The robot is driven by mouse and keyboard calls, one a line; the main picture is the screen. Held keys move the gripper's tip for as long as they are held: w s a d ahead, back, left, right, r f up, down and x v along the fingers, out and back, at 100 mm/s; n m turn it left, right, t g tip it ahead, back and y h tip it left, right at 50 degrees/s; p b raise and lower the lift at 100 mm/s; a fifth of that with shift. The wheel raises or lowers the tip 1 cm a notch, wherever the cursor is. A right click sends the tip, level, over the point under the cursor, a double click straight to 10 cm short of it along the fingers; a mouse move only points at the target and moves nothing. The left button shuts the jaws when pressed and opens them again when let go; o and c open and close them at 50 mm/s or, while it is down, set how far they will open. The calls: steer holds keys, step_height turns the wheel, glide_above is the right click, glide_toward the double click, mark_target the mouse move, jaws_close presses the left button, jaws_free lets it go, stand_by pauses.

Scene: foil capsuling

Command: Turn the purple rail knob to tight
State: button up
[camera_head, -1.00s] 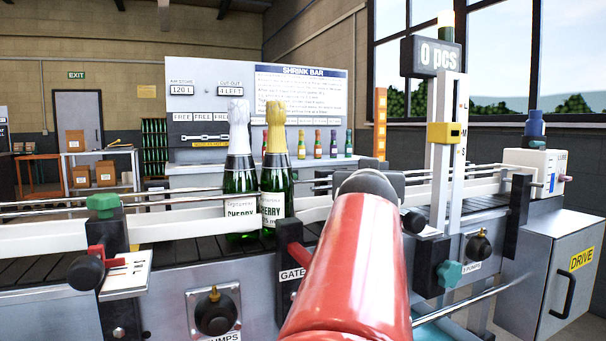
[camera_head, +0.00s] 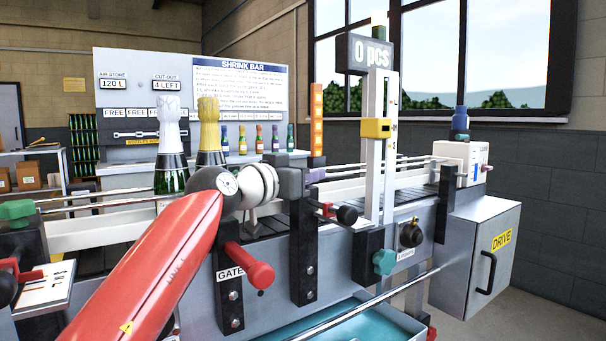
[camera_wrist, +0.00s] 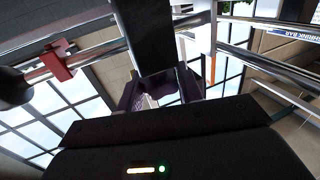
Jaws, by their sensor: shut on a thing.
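The purple rail knob (camera_head: 317,175) shows only as a small purple patch in the head view, on top of a black rail bracket (camera_head: 303,240), mostly hidden by my gripper (camera_head: 300,178). In the wrist view, dark purple parts (camera_wrist: 132,95) of the knob show just ahead of my gripper (camera_wrist: 162,92), below the bracket's dark underside. My gripper is shut on the knob. The fingertips are dark and hard to make out, and I cannot read the knob's turn angle.
Two bottles, one with white foil (camera_head: 170,150) and one with gold foil (camera_head: 209,130), stand on the conveyor behind my arm. A red gate handle (camera_head: 250,268) sticks out below my wrist. A red clamp with a black knob (camera_head: 346,215) is right of the bracket. A counter post (camera_head: 378,150) stands further right.

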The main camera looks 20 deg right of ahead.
steer(key=shift+m+g+h, duration=0.6)
steer(key=shift+m+g, duration=0.4)
steer(key=shift+g, duration=0.5)
steer(key=shift+a, duration=0.1)
steer(key=o, duration=1)
steer(key=n+t+y, duration=0.1)
steer(key=n+t, duration=0.1)
steer(key=t, duration=0.1)
steer(key=n+t+y, duration=0.2)
steer(key=shift+t, duration=0.4)
steer(key=shift+n+t+y, duration=2.3)
steer(key=shift+n+y, duration=0.1)
steer(key=shift+y, duration=0.7)
steer(key=shift+f+n+t+y+b, duration=0.1)
steer(key=shift+n+t+y+b, duration=0.6)
steer(key=shift+n+y+b, duration=1.05)
